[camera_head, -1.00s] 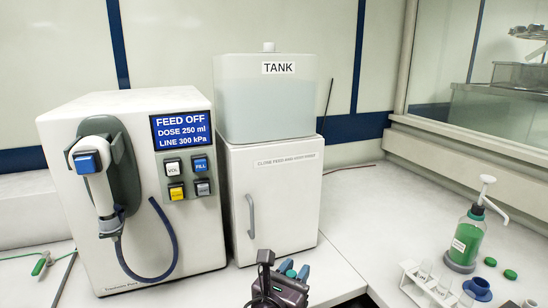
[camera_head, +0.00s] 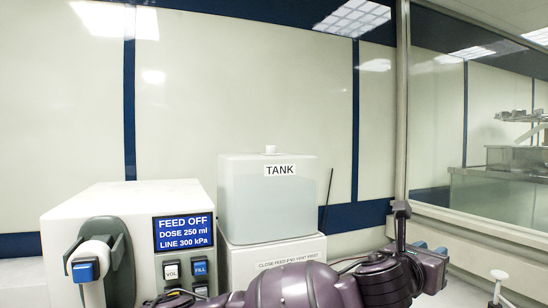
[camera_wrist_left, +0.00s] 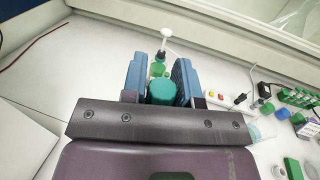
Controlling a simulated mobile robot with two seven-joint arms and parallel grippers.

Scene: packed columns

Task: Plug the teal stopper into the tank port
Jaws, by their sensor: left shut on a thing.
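My left gripper (camera_head: 431,248) is to the right of the tank in the head view, its blue fingers pointing away. In the left wrist view the gripper (camera_wrist_left: 160,82) is shut on the teal stopper (camera_wrist_left: 161,92), which sits between the two blue fingers. The stopper cannot be made out in the head view. The translucent tank (camera_head: 265,205) stands on a white cabinet (camera_head: 290,250). My right gripper is not in view.
The white feed machine (camera_head: 120,205) stands left of the tank, its screen (camera_head: 183,231) reading FEED OFF. A thin dark rod rises behind the tank's right side. A pump bottle's white top (camera_head: 498,276) shows at lower right. The wrist view shows green-capped items on the right.

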